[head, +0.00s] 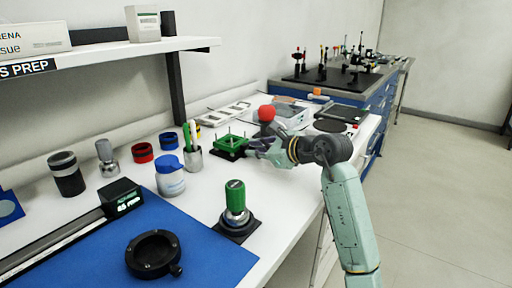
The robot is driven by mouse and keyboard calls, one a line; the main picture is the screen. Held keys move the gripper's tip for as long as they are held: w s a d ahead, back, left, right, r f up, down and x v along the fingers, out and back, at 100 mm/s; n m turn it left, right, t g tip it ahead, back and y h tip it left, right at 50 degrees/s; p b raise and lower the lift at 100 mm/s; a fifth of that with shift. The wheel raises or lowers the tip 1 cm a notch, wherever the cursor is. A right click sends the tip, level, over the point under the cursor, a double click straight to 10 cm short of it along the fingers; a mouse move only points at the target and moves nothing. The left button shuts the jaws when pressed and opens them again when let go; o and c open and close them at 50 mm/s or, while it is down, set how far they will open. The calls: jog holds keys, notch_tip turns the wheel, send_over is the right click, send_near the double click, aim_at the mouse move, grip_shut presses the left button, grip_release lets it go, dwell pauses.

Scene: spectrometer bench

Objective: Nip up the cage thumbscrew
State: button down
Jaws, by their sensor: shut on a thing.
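The green cage (229,143), an open frame with thin upright posts, stands on a dark base on the white bench. My gripper (256,146) reaches in from the right, low at the cage's right side. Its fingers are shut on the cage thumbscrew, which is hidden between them. The cage sits upright.
A red ball-topped item (266,114) stands just behind my gripper. A pen cup (192,158), a blue-lidded jar (170,178) and a green-handled tool (236,202) stand nearer. A black ring (154,254) lies on the blue mat (215,262). The bench's right front edge is clear.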

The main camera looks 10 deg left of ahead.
jog(key=shift+w+m+g, duration=0.1)
jog(key=shift+m+g, duration=0.4)
jog(key=shift+m, duration=0.1)
jog(key=c, duration=1.9)
grip_release()
jog(key=shift+d, duration=0.15)
jog(key=v, duration=1.2)
jog(key=shift+f, duration=0.1)
